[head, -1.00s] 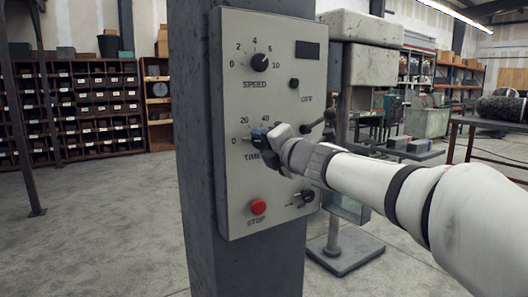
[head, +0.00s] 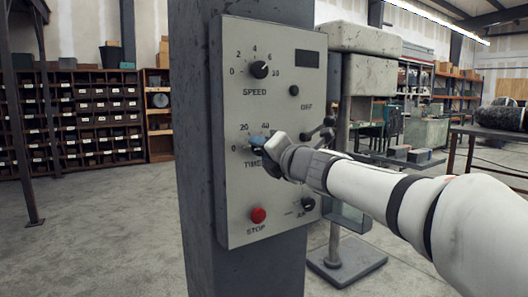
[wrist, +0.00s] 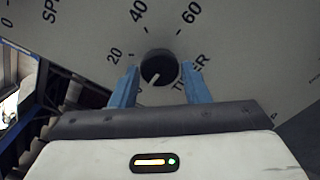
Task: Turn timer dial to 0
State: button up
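The timer dial (wrist: 159,67) is a round black knob with a white pointer line, on the grey control panel (head: 235,195). In the wrist view the pointer slants down and left, below the 20 mark.
The speed dial (head: 259,69) is above, with a small black knob (head: 294,90) beside it. The red stop button (head: 258,215) and another black knob (head: 308,203) are below. A drill-like machine (head: 372,75) stands behind the panel on the right.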

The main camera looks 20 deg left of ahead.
jog(key=o, duration=0.3)
jog(key=v, duration=0.7)
jog(key=shift+s+d, duration=0.25)
jog(key=shift+d, duration=0.05)
